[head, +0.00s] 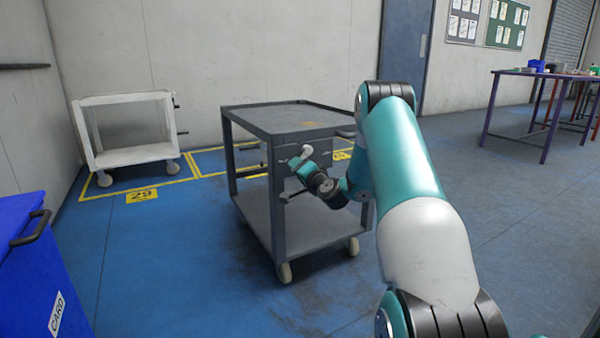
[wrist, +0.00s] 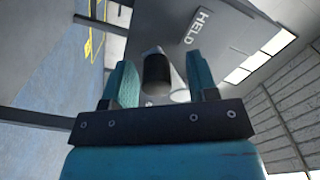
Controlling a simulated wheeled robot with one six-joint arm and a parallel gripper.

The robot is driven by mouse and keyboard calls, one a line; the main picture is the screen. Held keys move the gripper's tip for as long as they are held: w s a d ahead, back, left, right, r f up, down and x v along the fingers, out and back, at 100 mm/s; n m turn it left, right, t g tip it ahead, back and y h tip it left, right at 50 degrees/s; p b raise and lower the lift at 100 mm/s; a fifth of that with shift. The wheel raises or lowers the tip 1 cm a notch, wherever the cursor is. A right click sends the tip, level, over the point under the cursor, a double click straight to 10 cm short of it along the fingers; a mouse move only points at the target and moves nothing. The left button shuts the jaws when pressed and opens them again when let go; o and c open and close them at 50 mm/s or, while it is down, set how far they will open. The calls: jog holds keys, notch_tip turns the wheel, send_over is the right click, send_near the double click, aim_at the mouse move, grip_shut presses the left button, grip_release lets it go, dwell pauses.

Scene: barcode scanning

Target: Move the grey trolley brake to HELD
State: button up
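The grey trolley (head: 300,118) stands in the middle of the head view. My gripper (head: 301,162) is at its near end panel, below the top deck. In the wrist view, my gripper's two teal fingers (wrist: 163,80) are apart. A dark cylindrical knob with a pale end (wrist: 158,74), apparently the brake lever's grip, shows between them, with a visible gap on each side. A pale rounded part (wrist: 181,95) lies beside the knob. The white HELD label (wrist: 197,27) is on the grey panel beyond the fingers. The lever's pivot is hidden.
A white trolley (head: 130,156) stands at the back left in a yellow-marked floor bay. A blue bin (head: 35,280) labelled CARD is at the near left. A purple-legged table (head: 540,74) is at the far right. Blue floor around the grey trolley is clear.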

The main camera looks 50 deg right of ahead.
jog(key=shift+s+f, duration=0.1)
jog(key=shift+s, duration=0.05)
jog(key=shift+s, duration=0.25)
jog(key=b+v, duration=1)
jog(key=v, duration=0.6)
jog(key=shift+s+a, duration=0.2)
jog(key=shift+s, duration=0.15)
